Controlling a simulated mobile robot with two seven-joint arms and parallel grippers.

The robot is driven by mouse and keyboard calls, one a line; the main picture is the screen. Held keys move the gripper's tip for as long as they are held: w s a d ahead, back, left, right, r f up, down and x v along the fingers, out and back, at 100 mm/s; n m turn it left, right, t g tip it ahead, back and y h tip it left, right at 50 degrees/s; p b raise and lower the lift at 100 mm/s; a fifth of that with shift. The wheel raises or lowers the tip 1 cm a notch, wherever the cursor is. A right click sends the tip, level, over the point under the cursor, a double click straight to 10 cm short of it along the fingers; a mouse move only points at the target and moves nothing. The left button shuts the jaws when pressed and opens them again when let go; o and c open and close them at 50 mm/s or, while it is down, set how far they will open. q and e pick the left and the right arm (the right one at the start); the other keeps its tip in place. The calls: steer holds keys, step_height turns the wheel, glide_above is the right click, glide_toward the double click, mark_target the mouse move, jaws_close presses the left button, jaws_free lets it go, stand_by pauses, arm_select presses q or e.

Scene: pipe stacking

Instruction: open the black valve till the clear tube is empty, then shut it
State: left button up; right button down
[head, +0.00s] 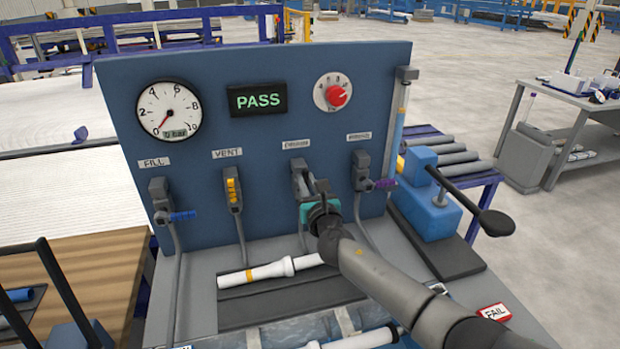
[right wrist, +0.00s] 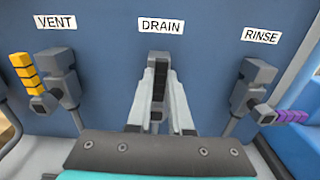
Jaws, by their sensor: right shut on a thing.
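The black valve (right wrist: 160,75) sits under the DRAIN label on the blue panel, its handle in line with my fingers. My right gripper (head: 304,182) is shut on this handle; in the right wrist view its fingers (right wrist: 160,102) stand on either side of it. The gripper partly hides the valve in the head view. The clear tube (head: 401,118) stands upright at the panel's right edge. Its upper part looks pale and its lower part holds blue liquid. My left gripper is not in view.
Beside the black valve are the yellow VENT valve (head: 233,190) and the purple RINSE valve (head: 385,184). The blue FILL valve (head: 183,216) is further left. A gauge (head: 167,110) and a PASS display (head: 257,99) are above. A white pipe (head: 270,270) lies below the panel.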

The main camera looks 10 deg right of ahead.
steer(key=shift+a+n, duration=0.1)
steer(key=shift+n, duration=0.2)
steer(key=c, duration=0.8)
jaws_free()
steer(key=shift+s+p, duration=0.35)
steer(key=shift+s, duration=0.05)
steer(key=s+p, duration=0.1)
steer(key=s, duration=0.8)
steer(key=s+p, duration=0.1)
steer(key=s, duration=0.4)
steer(key=shift+s+d+p, duration=0.25)
steer(key=shift+p, duration=0.05)
